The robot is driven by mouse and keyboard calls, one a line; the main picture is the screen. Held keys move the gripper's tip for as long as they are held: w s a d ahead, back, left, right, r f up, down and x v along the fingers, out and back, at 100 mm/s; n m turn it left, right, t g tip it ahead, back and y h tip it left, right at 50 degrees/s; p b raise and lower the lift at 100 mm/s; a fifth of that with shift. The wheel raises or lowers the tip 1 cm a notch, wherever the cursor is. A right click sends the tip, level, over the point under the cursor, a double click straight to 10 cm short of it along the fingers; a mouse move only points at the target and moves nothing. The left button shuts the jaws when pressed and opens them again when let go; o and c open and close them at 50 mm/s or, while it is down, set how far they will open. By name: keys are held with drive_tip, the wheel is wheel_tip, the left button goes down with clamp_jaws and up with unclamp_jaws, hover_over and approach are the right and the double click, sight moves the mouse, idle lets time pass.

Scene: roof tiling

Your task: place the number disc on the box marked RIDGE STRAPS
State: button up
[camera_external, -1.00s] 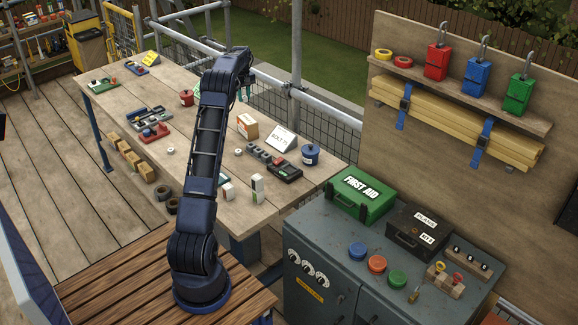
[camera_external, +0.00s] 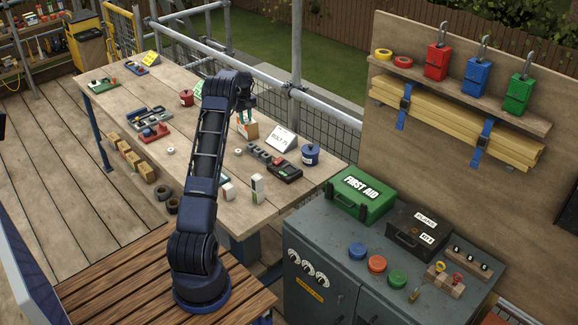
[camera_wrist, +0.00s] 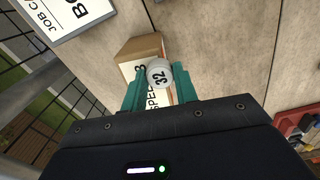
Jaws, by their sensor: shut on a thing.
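My gripper (camera_wrist: 158,82) is shut on a pale round number disc (camera_wrist: 159,74) marked 32, held between its teal fingertips. In the external view my gripper (camera_external: 243,114) hangs over the cardboard box (camera_external: 250,131) on the workbench. In the wrist view the box (camera_wrist: 142,46) lies behind and below the disc, with a white label partly covered by disc and fingers. Visible letters look like "SPEE"; I cannot read RIDGE STRAPS on any box. I cannot tell whether the disc touches the box.
A white sign (camera_external: 282,138) stands right of the box. A row of grey pieces (camera_external: 259,153), a black and red device (camera_external: 285,171) and a blue pot (camera_external: 310,154) lie nearby. A red pot (camera_external: 187,97) is at the left.

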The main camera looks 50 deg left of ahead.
sight(246, 120)
drive_tip(key=shift+f, duration=0.15)
drive_tip(key=o, duration=0.9)
drive_tip(key=shift+o, duration=0.2)
wheel_tip(246, 120, up, 12)
